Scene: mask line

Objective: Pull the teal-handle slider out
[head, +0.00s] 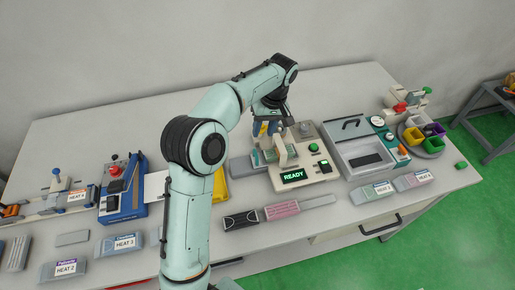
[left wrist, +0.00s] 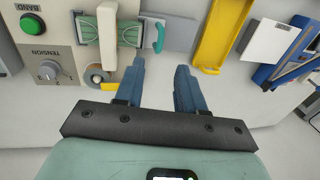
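The teal handle (left wrist: 159,36) sticks out from the side of the cream machine (left wrist: 100,18) in the left wrist view, beside a green-framed slider piece (left wrist: 130,33). The machine (head: 317,168) also shows in the head view, with a lit READY display. My left gripper (left wrist: 160,66) is open and empty. Its two blue fingers point toward the handle, with the handle just beyond the tips and roughly between them. In the head view my left gripper (head: 265,129) hangs by the machine's left back side. My right gripper is not in view.
A yellow tray (left wrist: 222,32) lies just right of the fingers in the wrist view. A blue device with a red knob (head: 122,188) stands at left. A grey lidded box (head: 360,150) and a carousel of coloured bins (head: 425,135) stand at right. The back of the table is clear.

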